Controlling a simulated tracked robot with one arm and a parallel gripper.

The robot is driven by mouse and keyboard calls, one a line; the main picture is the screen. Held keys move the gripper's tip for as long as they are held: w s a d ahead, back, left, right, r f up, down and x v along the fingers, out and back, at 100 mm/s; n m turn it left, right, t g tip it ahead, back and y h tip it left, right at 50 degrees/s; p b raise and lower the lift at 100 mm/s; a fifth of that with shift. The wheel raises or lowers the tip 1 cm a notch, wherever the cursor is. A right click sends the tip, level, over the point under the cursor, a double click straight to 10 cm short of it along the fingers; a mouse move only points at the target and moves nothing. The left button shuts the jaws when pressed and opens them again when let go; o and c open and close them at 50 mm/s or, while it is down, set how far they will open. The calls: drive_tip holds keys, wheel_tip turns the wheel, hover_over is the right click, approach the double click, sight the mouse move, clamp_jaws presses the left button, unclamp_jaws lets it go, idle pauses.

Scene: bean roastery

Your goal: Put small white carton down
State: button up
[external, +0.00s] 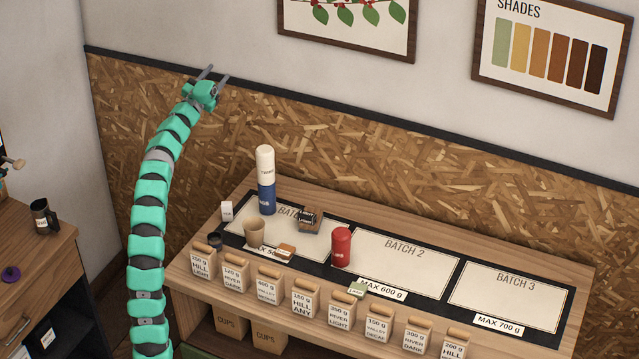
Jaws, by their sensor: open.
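A small white carton (227,211) stands upright at the left end of the wooden table, beside the dark mat and left of a tall blue and white canister (266,193). My gripper (216,73) is raised high at the end of the teal arm, in front of the wall. Its two grey fingers are apart with nothing between them. It is well above the table and far from the carton. The carton's lower front is close to a small dark round jar (215,239).
The BATCH 1 area holds a tan cup (254,230), a dark box (309,218) and a small brown block (286,250). Several labelled bags line the front edge. BATCH 3 (508,297) is clear.

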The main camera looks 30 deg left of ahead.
drive_tip(key=s+d+r+n+y, duration=0.4)
drive_tip(key=s+r+y, duration=0.15)
drive_tip(key=r, duration=0.25)
drive_tip(key=s+d+n+g, duration=0.1)
drive_tip(key=s+d+g, duration=0.1)
drive_tip(key=s+d, duration=0.2)
drive_tip(key=s+d+n+g, duration=0.2)
drive_tip(key=s+d, duration=0.3)
drive_tip(key=s, duration=0.6)
drive_tip(key=shift+s+d+n, duration=0.2)
drive_tip(key=shift+d+n, duration=0.1)
drive_tip(key=shift+o, duration=0.4)
drive_tip(key=s+d+f+m+g+h, duration=0.1)
drive_tip(key=s+d+f+g+h, duration=0.1)
drive_tip(key=s+d, duration=0.5)
wheel_tip(320, 180, down, 2)
drive_tip(key=shift+s+d+f+h, duration=0.1)
drive_tip(key=shift+s+d+h, duration=0.45)
drive_tip(key=shift+s, duration=0.55)
drive_tip(key=shift+a, duration=0.15)
drive_tip(key=shift+w, duration=0.15)
